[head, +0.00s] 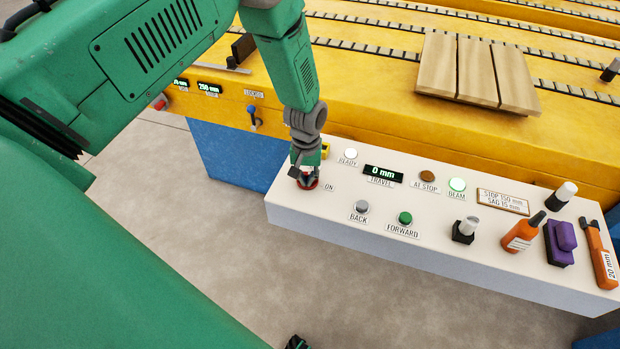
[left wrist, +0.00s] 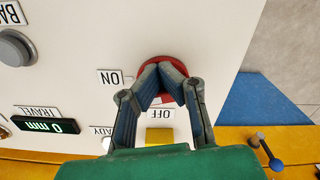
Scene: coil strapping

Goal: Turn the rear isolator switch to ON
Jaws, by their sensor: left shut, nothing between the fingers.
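The red round isolator switch (head: 307,184) sits at the left end of the white control panel, with an ON label beside it. In the left wrist view the red switch (left wrist: 160,64) is partly hidden behind my fingers, with ON and OFF labels (left wrist: 160,113) near it. My left gripper (head: 305,174) points down at the switch. In the left wrist view its fingertips (left wrist: 160,75) meet over the red disc, shut with nothing between them. Whether they touch it, and which way the switch handle points, I cannot tell. A small dark piece at the bottom edge may be my right gripper (head: 297,343).
The panel carries BACK (head: 361,207) and FORWARD (head: 405,218) buttons and a display reading 0 mm (head: 383,171). An orange bottle (head: 524,234) and a purple block (head: 560,242) stand at its right. The yellow conveyor (head: 400,120) lies behind; bare floor lies in front.

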